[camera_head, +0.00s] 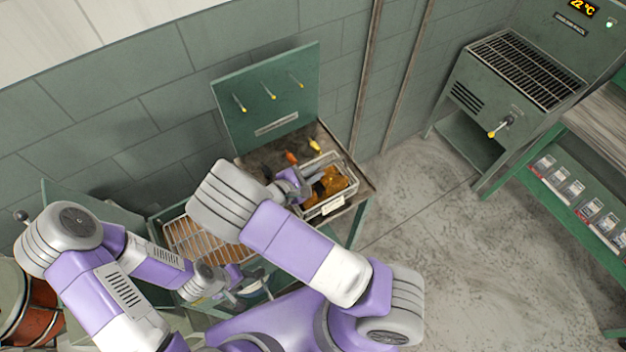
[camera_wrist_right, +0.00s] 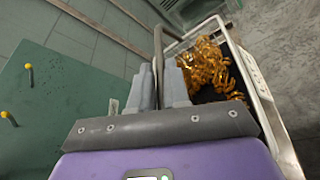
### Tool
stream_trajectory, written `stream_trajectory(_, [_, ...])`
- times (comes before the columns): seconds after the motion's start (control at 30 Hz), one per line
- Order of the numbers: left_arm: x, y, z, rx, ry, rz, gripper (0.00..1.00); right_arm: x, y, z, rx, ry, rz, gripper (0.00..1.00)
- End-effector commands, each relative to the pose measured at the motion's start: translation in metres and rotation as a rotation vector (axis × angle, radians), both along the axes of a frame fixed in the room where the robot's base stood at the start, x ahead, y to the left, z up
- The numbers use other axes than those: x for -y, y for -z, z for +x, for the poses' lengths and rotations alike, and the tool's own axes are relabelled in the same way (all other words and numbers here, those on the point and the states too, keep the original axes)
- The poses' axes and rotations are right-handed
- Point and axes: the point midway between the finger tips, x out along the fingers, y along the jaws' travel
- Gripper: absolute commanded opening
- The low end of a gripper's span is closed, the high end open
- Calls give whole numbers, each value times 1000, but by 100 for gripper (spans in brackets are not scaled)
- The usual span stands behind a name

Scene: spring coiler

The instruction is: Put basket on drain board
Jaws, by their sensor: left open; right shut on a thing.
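The wire basket (camera_head: 316,211) holds gold coiled pieces and has a white label on its side. It is at the right end of the green bench; I cannot tell whether it rests there or hangs just above. My right gripper (camera_head: 298,184) is shut on the basket's handle. In the right wrist view the fingers (camera_wrist_right: 160,85) close around a dark upright bar, with the basket rim (camera_wrist_right: 264,100) to the right. The drain board (camera_head: 195,238) seems to be the wire rack in the green tank, partly hidden by my arms. My left gripper (camera_head: 250,284) is open and empty at the tank's front.
A green back panel (camera_head: 265,95) with yellow-tipped pegs stands behind the bench. Orange and yellow handled tools (camera_head: 291,157) lie behind the basket. A red drum (camera_head: 38,305) is at left. A grated machine (camera_head: 525,70) and shelf stand at right, with open floor between.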

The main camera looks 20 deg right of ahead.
Motion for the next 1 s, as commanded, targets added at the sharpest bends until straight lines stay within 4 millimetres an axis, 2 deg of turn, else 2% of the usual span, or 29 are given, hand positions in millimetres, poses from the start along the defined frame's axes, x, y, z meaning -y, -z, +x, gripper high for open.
stream_trajectory(0.4, [0, 5, 0, 1, 0, 0, 43, 1, 40, 1, 3, 1, -5, 0])
stream_trajectory(0.77, [0, 5, 0, 1, 0, 0, 43, 1, 44, 0, 3, 2, -2, 0])
stream_trajectory(0.8, [0, 5, 0, 1, 0, 0, 43, 0, 46, 0, 1, 1, 1, 17])
stream_trajectory(0.97, [0, 5, 0, 1, 0, 0, 43, 0, 45, 0, 1, 1, 1, 41])
stream_trajectory(1.0, [0, 5, 0, 1, 0, 0, 43, 0, 45, 0, 1, 1, 1, 41])
